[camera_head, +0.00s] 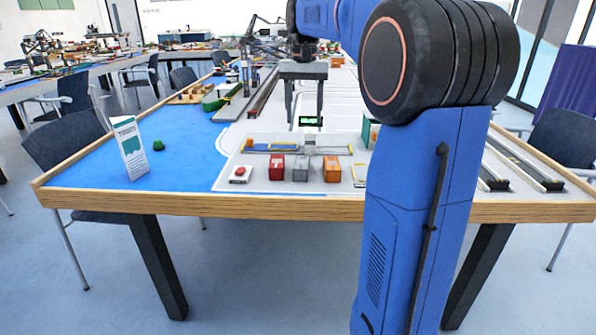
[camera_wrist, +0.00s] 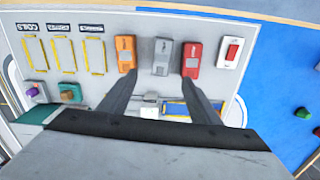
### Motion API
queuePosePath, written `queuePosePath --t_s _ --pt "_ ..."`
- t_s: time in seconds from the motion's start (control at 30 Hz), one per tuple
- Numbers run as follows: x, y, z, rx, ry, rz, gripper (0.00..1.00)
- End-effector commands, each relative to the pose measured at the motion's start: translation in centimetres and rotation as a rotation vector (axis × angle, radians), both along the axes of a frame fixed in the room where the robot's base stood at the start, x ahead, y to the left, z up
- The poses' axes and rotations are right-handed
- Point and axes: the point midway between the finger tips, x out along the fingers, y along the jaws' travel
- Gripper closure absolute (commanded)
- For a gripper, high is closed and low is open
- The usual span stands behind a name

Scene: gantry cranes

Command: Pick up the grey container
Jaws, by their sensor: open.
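In the wrist view the grey container (camera_wrist: 162,56) lies ahead of and between my gripper's fingers. The orange one (camera_wrist: 125,53) is left of it and the red one (camera_wrist: 192,59) right. My gripper (camera_head: 304,122) is open and empty, pointing down above the panel behind the container row. In the wrist view my gripper (camera_wrist: 164,80) shows its two fingers apart, the right one overlapping the red container's lower edge.
A switch box with a red button (camera_head: 240,174) sits left of the row. A leaflet (camera_head: 130,148) stands on the blue surface at left. A wooden rim edges the table.

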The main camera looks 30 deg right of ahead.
Motion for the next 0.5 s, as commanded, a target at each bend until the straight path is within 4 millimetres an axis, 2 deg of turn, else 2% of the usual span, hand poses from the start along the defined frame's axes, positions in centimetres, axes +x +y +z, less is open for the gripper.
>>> queuePosePath --t_s 0.5 --pt "-0.2 0.1 -9.0 0.000 0.002 0.001 0.43"
